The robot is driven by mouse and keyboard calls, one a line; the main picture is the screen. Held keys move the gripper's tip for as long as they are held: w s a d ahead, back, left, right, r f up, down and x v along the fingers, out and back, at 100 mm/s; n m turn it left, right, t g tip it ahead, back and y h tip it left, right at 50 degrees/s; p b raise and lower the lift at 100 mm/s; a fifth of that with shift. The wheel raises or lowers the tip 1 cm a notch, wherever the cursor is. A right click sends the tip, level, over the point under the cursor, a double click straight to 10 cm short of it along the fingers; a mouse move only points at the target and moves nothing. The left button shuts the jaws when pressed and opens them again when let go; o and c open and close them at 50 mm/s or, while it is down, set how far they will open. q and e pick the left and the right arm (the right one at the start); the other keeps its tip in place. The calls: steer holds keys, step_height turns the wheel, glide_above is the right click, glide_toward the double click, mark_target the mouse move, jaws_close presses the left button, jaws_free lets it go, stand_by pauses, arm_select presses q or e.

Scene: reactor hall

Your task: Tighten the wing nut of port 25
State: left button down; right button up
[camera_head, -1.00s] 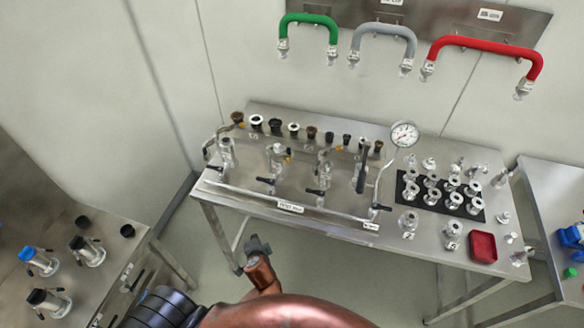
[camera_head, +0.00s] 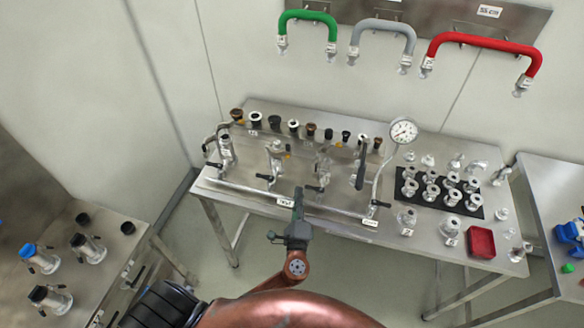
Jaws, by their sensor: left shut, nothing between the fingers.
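My left gripper (camera_head: 298,192) is shut and empty, pointing up the picture at the front edge of the steel bench (camera_head: 400,245). In the picture it overlaps the front pipe of a manifold (camera_head: 240,192); I cannot tell whether it touches it. The manifold carries several upright metal fittings, including one at the left (camera_head: 226,150) and one in the middle (camera_head: 277,158). My right gripper is not in view.
Several dark and white caps stand in a row behind the manifold. A gauge (camera_head: 403,131) rises at its right. A black mat (camera_head: 405,197) with metal fittings and a red tray (camera_head: 481,241) lie further right. Green (camera_head: 308,17), grey and red hoses hang on the wall.

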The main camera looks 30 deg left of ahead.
mark_target(287, 158)
arm_select(q)
steer(key=w+a+r+p, duration=0.3)
steer(key=w+a, duration=0.4)
steer(key=w, duration=0.1)
steer(key=shift+w+a+p, duration=0.15)
steer(key=shift+p, duration=0.15)
